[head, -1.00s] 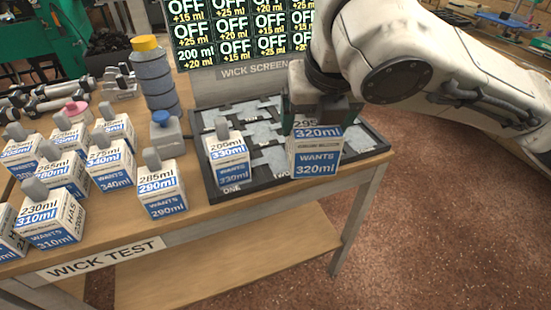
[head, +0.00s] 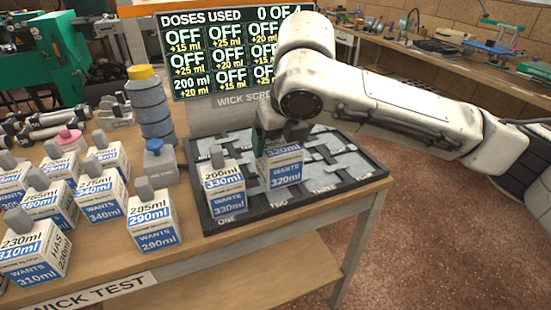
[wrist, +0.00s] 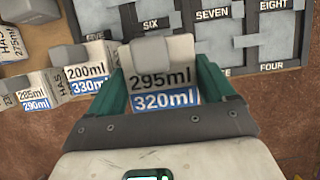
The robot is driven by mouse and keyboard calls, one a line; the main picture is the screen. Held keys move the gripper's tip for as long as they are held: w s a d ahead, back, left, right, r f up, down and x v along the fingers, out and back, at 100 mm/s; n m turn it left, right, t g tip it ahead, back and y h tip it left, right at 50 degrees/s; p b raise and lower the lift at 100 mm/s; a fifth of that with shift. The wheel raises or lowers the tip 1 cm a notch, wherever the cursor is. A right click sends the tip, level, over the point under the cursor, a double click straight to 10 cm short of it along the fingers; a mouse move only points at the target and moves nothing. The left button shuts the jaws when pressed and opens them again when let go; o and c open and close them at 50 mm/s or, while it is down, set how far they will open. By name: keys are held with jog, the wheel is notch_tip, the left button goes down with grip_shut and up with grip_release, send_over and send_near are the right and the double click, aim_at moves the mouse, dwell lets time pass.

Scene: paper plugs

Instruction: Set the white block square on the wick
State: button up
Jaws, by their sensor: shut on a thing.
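My gripper (head: 281,138) is shut on a white block (head: 284,170) with a blue band, marked 295ml and WANTS 320ml. In the head view the block is upright over the tray near the place marked TWO. I cannot tell whether it touches the surface. The wrist view shows the block (wrist: 164,82) between the green fingers, its grey knob toward the camera top. The wick is grey pads (head: 345,167) in a black-rimmed tray (head: 335,194), with numbered places. The pad under the held block is mostly hidden.
Another block (head: 225,190), marked 200ml and 330ml, stands at place ONE, just left of the held block. Several similar blocks stand on the table at left, including a 285ml one (head: 152,220). A wick screen (head: 235,60) stands behind. Places to the right are clear.

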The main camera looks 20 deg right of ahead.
aim_at(284, 153)
jog(key=shift+w+f, duration=0.9)
jog(key=shift+f, duration=0.15)
jog(key=shift+f+b, duration=0.3)
jog(key=shift+f, duration=1.25)
jog(key=shift+f, duration=0.15)
jog(key=o, duration=1.2)
jog(key=p+v, duration=0.1)
jog(key=v, duration=1.1)
jog(key=shift+p, duration=0.3)
jog(key=shift+a, duration=0.1)
